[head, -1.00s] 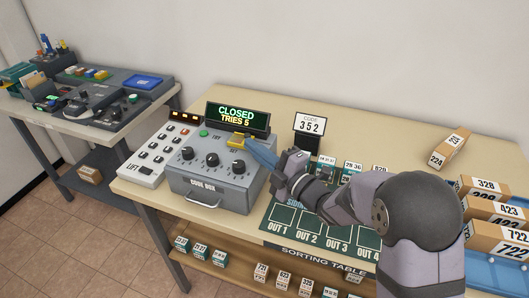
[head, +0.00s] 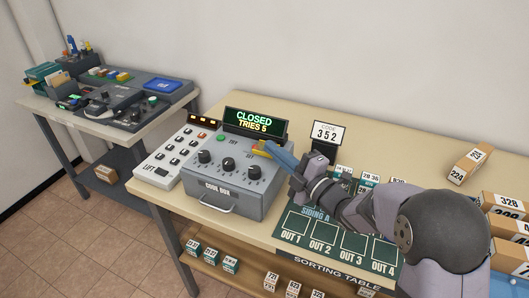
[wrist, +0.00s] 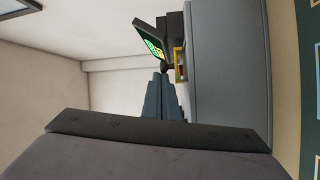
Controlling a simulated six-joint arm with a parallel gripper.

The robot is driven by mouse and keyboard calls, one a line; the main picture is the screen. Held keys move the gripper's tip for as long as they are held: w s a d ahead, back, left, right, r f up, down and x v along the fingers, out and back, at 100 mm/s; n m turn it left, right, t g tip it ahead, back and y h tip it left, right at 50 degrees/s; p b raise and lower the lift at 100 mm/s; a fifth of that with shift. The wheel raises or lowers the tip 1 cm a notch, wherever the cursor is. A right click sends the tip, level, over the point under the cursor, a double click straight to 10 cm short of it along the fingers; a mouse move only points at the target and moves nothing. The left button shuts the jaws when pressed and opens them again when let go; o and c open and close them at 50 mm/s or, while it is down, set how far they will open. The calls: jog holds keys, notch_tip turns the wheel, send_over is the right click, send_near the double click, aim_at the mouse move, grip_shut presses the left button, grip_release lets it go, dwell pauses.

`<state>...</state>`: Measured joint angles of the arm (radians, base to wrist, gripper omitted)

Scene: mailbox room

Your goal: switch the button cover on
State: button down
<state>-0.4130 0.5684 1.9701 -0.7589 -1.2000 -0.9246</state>
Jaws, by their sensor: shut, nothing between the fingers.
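The code box (head: 231,180) is a grey unit with three black knobs and a front handle on the table. Its yellow button cover (head: 260,148) sits at the right of the top, below the display (head: 254,123), which reads "CLOSED TRIES 5". My gripper (head: 269,147) is shut and empty, its blue fingers at the cover's right edge and hiding part of it. In the wrist view the yellow cover (wrist: 180,64) looks like a frame with something reddish inside, just right of my fingertips (wrist: 160,78). I cannot tell whether they touch, nor the cover's exact angle.
A lift keypad (head: 173,155) stands left of the code box. The siding mat (head: 322,243) lies under my arm, and numbered boxes (head: 499,205) are at the right. The table's back middle is clear.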

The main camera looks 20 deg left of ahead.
jog(key=shift+d, duration=1.1)
jog(key=shift+d, duration=0.1)
jog(key=b+v, duration=0.3)
jog(key=v, duration=0.6)
jog(key=shift+s+d, duration=0.25)
jog(key=shift+d, duration=0.15)
